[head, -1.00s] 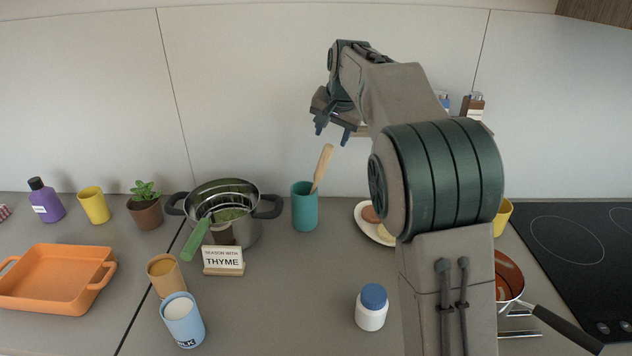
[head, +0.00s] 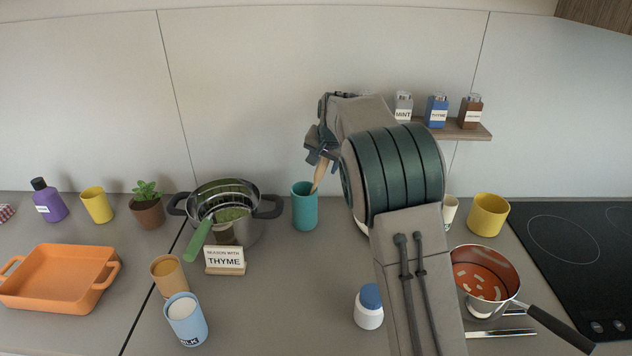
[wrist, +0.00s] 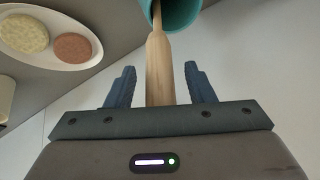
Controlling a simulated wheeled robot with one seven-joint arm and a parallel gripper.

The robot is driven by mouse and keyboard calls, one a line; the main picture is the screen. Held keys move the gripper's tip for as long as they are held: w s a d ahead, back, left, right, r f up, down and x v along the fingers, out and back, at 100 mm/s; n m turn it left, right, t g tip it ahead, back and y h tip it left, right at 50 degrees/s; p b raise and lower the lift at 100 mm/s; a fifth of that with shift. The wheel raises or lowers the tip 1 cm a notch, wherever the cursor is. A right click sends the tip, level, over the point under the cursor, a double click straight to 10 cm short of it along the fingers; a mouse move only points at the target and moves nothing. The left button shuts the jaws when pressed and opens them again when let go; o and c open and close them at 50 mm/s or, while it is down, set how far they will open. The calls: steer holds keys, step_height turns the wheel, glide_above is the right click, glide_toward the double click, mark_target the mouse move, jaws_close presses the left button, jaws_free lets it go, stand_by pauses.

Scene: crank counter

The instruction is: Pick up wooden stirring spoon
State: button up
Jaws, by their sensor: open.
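The wooden stirring spoon (head: 320,172) stands tilted to the right in a teal cup (head: 304,208) on the counter. Its lower part is hidden inside the cup. My gripper (head: 322,165) is at the spoon's upper part, above the cup. In the wrist view my gripper (wrist: 160,85) is open, with the spoon's handle (wrist: 160,70) between its two blue fingers and a gap visible on each side. The teal cup's rim (wrist: 176,22) shows beyond the fingertips.
A steel pot (head: 236,218) with a green-handled strainer stands left of the cup. A saucepan (head: 470,285) with red contents is at the right. A shelf (head: 472,131) with spice jars hangs behind my arm. A white plate (wrist: 72,57) with two patties lies near the cup.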

jaws_close()
